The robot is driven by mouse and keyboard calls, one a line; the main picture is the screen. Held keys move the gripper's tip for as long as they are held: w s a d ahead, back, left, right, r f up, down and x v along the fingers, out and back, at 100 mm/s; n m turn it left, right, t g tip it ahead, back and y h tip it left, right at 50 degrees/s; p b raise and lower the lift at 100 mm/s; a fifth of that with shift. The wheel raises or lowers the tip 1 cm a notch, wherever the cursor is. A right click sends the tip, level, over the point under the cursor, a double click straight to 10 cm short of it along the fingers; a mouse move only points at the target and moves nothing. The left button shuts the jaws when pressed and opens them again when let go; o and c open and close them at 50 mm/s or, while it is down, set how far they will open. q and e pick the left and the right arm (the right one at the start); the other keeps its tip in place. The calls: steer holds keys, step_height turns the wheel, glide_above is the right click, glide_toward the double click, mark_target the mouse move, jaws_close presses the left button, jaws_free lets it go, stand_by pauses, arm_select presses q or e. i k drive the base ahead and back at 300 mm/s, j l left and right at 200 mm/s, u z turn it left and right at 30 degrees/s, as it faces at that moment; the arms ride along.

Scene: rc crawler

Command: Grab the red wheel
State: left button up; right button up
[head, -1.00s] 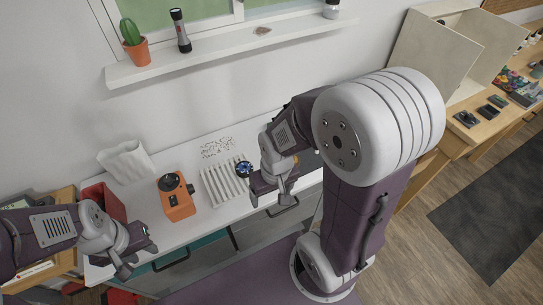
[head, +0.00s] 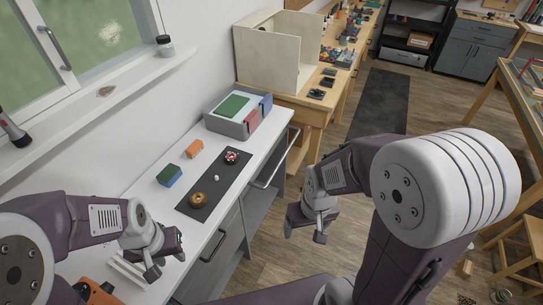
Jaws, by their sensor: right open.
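The red wheel (head: 231,157), red with white marks, lies at the far end of a dark mat (head: 210,186) on the white worktop. A gold-brown wheel (head: 197,199) lies at the mat's near end. A small white piece (head: 216,178) lies between them. My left gripper (head: 167,264) is over the near part of the worktop, well short of the red wheel, with fingers apart and nothing seen between them. My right gripper (head: 304,232) is open and empty, out past the worktop's right edge, right of and nearer than the red wheel.
A blue-green block (head: 169,175) and an orange block (head: 194,148) lie left of the mat. A grey box (head: 228,124) with a green top stands at the worktop's far end. A wooden bench (head: 310,103) stands beyond. An orange device (head: 98,292) is at bottom left.

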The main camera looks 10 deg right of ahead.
mark_target(229, 161)
steer(key=i+l, duration=0.25)
steer(key=l, duration=0.15)
steer(key=i+l, duration=0.2)
steer(key=l, duration=0.2)
steer(key=i+l, duration=0.25)
steer(key=l, duration=0.15)
steer(key=i+l, duration=0.25)
steer(key=l, duration=0.15)
steer(key=u, duration=0.05)
